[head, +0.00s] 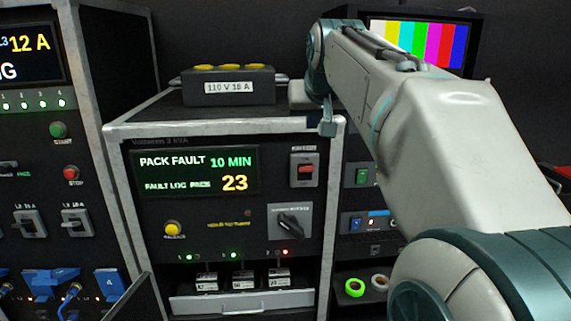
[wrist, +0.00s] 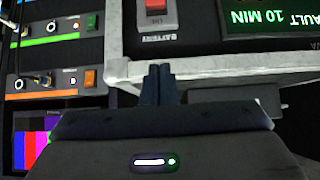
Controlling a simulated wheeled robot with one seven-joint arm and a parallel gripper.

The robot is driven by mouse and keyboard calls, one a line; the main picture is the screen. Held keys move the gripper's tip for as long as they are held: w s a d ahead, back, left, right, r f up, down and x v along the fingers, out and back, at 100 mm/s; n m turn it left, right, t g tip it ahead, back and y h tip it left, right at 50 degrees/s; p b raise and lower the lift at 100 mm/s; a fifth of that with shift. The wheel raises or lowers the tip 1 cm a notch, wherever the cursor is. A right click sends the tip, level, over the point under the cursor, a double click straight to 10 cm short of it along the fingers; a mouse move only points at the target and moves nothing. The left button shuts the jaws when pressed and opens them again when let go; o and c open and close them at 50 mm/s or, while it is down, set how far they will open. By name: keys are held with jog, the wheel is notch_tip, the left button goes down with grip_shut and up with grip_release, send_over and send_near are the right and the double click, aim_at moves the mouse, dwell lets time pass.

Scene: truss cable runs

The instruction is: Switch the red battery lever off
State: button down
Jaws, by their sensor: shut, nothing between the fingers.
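The red battery lever (head: 306,169) sits in a pale plate at the upper right of the power unit's front panel. In the wrist view, which is upside down, the red lever (wrist: 157,12) shows at the top edge, partly cut off, with an ON mark and a BATTERY label beside it. My gripper (wrist: 158,68) is shut and empty, its two fingers together. It is near the unit's pale top edge, above the lever in the room and apart from it. In the head view my gripper (head: 327,130) hangs by the cabinet's top right corner.
A black box marked 110 V 16 A (head: 228,87) stands on the unit. The display (head: 195,172) reads PACK FAULT, 10 MIN. A rotary switch (head: 290,222) is below the lever. A rack with a green switch (head: 362,176) stands to the right. Open space lies before the panel.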

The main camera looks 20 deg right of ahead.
dwell(0.3)
send_over(306, 170)
jog(key=w+d, duration=0.1)
jog(key=w, duration=0.1)
notch_tip(306, 170, down, 7)
jog(key=shift+w+f, duration=0.1)
jog(key=shift+f, duration=0.05)
jog(key=shift+s+a+f+b, duration=0.25)
jog(key=shift+s+f+b, duration=0.2)
jog(key=shift+s+f, duration=0.5)
jog(key=shift+f, duration=0.2)
jog(key=shift+s+a+f, duration=0.1)
jog(key=shift+f, duration=0.25)
jog(key=shift+s+a+f+b, duration=0.1)
jog(key=shift+f+b, duration=0.1)
jog(key=shift+b, duration=0.5)
jog(key=shift+s+t+b, duration=0.1)
jog(key=shift+t+b, duration=0.2)
jog(key=shift+b, duration=0.05)
